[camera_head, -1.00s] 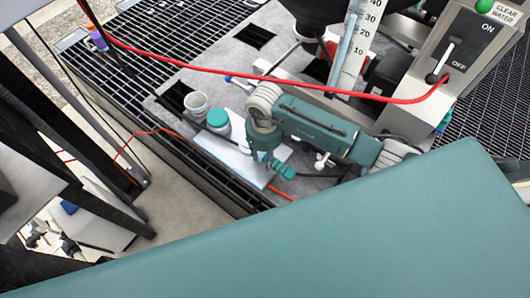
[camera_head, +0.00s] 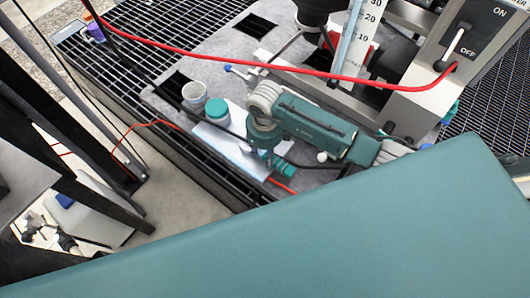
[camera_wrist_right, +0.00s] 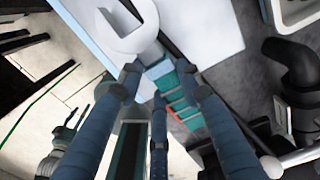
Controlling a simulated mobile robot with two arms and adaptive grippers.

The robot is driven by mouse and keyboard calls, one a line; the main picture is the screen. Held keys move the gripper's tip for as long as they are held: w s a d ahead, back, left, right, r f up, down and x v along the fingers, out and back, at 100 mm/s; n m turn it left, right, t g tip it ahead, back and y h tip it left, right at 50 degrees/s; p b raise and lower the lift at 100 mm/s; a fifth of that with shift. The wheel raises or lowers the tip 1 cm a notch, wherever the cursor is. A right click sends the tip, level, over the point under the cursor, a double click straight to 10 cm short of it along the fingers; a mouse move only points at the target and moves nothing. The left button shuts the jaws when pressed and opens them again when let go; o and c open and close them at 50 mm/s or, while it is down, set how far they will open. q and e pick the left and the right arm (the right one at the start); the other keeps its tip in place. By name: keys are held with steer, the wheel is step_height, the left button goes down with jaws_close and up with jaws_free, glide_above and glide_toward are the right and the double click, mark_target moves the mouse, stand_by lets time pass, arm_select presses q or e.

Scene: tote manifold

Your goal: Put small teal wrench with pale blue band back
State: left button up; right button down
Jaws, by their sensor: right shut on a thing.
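My right gripper (camera_head: 268,157) points down over the pale sheet on the grey mat, with its arm coming from the right. In the right wrist view, its fingers (camera_wrist_right: 158,88) are shut around the small wrench. The wrench's grey open-ended head (camera_wrist_right: 132,28) shows above the fingers. Its pale blue band (camera_wrist_right: 158,69) and ribbed teal handle (camera_wrist_right: 174,97) show between them. In the head view, a teal piece that looks like the wrench handle (camera_head: 284,170) sticks out below the gripper; the wrench head is hidden there. My left gripper is not in view.
A white cup (camera_head: 194,95) and a teal-lidded jar (camera_head: 217,110) stand left of the gripper by the pale sheet (camera_head: 232,150). A red hose (camera_head: 270,70) crosses above. A switch box (camera_head: 475,42) and marked column (camera_head: 357,35) stand right. The mat has dark square openings (camera_head: 172,85).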

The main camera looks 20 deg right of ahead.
mark_target(265, 155)
steer(key=shift+f+b, duration=0.35)
steer(key=shift+f, duration=0.1)
steer(key=c, duration=1.1)
jaws_free()
step_height(265, 155, up, 12)
